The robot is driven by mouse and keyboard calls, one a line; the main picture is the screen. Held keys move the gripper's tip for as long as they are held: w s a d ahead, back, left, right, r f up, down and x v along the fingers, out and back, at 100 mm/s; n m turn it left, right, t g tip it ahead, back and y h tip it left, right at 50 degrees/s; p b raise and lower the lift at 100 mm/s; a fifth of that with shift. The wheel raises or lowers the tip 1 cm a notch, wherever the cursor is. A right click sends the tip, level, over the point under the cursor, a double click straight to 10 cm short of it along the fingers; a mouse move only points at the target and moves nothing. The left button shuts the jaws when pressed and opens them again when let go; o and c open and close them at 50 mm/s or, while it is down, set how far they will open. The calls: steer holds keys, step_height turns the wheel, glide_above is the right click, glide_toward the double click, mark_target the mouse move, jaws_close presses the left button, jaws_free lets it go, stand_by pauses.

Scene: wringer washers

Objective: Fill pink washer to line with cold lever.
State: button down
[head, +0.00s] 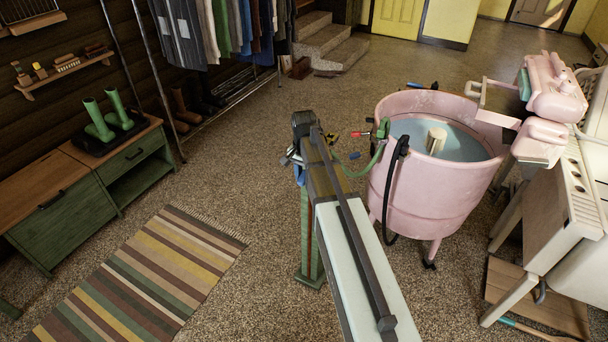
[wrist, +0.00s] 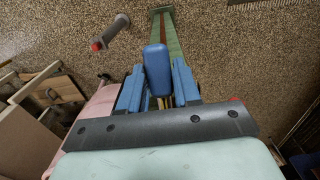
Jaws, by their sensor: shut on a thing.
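The pink washer (head: 425,195) is a round tub on legs, right of centre in the head view. Pale blue water (head: 465,143) stands inside around a cream agitator post (head: 436,141), below the rim. I cannot make out a fill line. A green post (head: 308,240) stands left of the tub. In the wrist view my gripper (wrist: 158,88) has its blue fingers shut around a blue lever (wrist: 157,65). My arm hides this grip in the head view.
A pink wringer (head: 552,95) overhangs the tub's right side, beside a cream cabinet (head: 560,205). A black hose (head: 390,190) hangs on the tub's near left side. A grey red-tipped handle (wrist: 112,32) is near my gripper. Open floor lies left, with a striped rug (head: 150,270).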

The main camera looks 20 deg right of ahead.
mark_target(302, 177)
stand_by(0.3)
steer(key=shift+f+t+h, duration=0.3)
steer(key=c, duration=0.9)
jaws_free()
steer(key=shift+r, duration=0.1)
steer(key=r, duration=0.9)
steer(key=a+r, duration=0.1)
steer(key=r, duration=0.3)
steer(key=shift+s+r, duration=0.3)
steer(key=shift+s, duration=0.1)
